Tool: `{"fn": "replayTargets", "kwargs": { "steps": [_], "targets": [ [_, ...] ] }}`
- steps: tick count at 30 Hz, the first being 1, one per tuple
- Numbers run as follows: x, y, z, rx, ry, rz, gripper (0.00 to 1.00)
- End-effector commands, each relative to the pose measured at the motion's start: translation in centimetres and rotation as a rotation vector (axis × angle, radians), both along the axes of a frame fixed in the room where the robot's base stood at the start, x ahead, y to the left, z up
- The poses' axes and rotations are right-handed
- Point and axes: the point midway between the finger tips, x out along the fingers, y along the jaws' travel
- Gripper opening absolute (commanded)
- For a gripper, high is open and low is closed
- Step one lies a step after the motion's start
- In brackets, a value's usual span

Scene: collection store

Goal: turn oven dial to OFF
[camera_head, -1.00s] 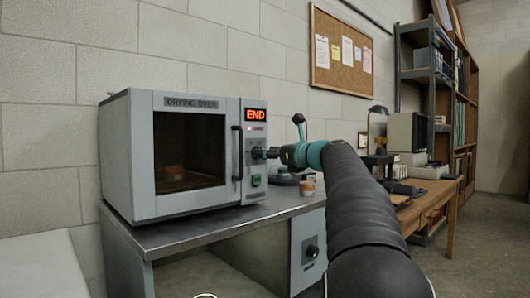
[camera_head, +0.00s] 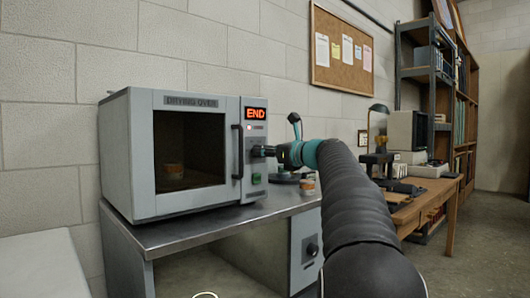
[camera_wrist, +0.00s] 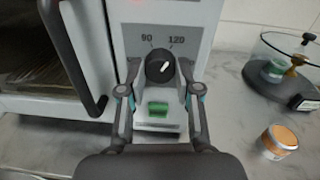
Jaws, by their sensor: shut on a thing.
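The drying oven (camera_head: 185,209) stands on a metal bench with a red END display (camera_head: 256,114). Its black dial (camera_wrist: 160,66) is on the control panel, with 90 and 120 printed above it. The white mark on the dial points up and to the right, roughly toward 120. My gripper (camera_wrist: 159,72) is shut on the dial, one finger on each side. No OFF label is readable.
A green button (camera_wrist: 158,108) sits just below the dial. The oven door handle (camera_wrist: 72,55) is close on the left. A small orange jar (camera_wrist: 280,139) and a glass-topped round stand (camera_wrist: 283,88) are on the bench to the right.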

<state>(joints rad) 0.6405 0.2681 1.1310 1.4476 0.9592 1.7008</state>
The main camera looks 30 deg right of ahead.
Motion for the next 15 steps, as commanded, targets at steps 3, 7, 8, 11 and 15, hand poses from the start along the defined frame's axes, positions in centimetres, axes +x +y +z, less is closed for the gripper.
{"fn": "replayTargets", "kwargs": {
  "steps": [3,7,8,11,15],
  "targets": [
    [0.01,-0.02,0.02,-0.035,-0.009,0.0,0.0],
    [0.0,-0.01,0.03,-0.103,-0.028,0.0,0.0],
    [0.0,-0.01,0.04,-0.125,-0.033,0.0,0.0],
    [0.01,0.0,0.04,-0.201,-0.054,-0.001,0.0],
    [0.01,0.01,0.01,-0.327,-0.086,0.0,0.0]
  ]
}}
